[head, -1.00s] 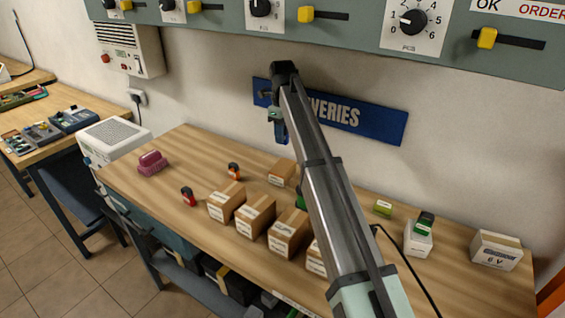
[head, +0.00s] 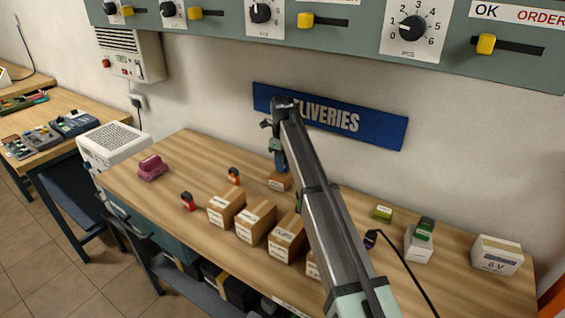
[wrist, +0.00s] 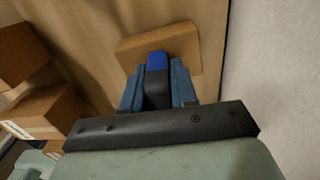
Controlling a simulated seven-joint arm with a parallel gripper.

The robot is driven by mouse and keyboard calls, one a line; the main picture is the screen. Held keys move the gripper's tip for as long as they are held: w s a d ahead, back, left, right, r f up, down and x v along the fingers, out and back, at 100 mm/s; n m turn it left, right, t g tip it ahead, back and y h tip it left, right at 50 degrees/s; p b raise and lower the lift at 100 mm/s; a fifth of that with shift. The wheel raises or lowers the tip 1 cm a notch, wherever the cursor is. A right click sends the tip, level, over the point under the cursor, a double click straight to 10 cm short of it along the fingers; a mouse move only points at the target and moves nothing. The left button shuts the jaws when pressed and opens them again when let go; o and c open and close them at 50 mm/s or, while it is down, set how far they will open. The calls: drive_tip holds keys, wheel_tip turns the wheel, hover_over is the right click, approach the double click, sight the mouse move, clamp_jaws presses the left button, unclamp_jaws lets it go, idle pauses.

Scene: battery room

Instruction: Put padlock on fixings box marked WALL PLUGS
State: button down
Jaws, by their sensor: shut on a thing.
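My gripper (head: 281,163) points down with its blue fingers shut on a small blue-and-black thing (wrist: 156,62), which I take to be the padlock. In the wrist view, its bright blue end overlaps the near edge of a small brown cardboard box (wrist: 183,42). In the head view, this box (head: 279,182) stands alone behind the row, directly under my gripper. I cannot tell whether the held thing touches it. Several brown boxes with white labels stand in front, such as the leftmost one (head: 224,210). The label words are too small to read, so I cannot tell which is WALL PLUGS.
A green block (head: 382,213), a white box with a green top (head: 418,245) and a 6V box (head: 496,256) stand right. My arm hides the middle right.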

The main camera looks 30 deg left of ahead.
drive_tip(key=shift+f, duration=0.15)
drive_tip(key=c, duration=0.9)
unclamp_jaws()
wheel_tip(320, 180, up, 12)
drive_tip(key=shift+r, duration=0.2)
